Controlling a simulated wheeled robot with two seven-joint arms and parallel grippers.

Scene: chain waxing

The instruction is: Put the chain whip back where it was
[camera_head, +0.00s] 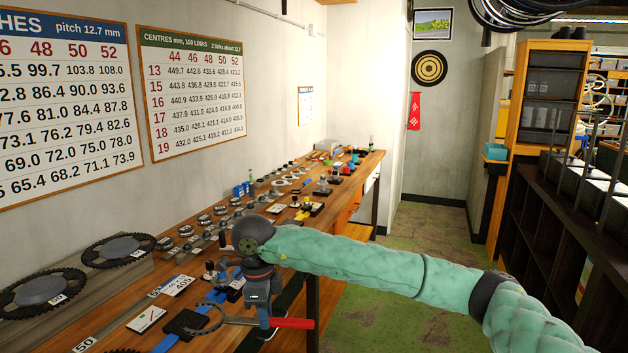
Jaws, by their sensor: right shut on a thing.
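The chain whip has a red handle (292,323), a grey bar and a dark chain loop (204,318). It shows low in the head view, with the handle pointing right past the bench's front edge. My right gripper (264,322) points down and is shut on the chain whip near where bar and handle meet. Whether the whip touches the bench or hangs just above it I cannot tell. My left gripper is out of view.
The wooden bench (118,325) runs along the wall. Big chainrings (42,290) lie at its left, several small sprockets and tools further back. A black block (186,322) and a "405" card (178,285) lie near the whip. Open floor (385,310) is to the right; dark shelving (545,225) stands beyond.

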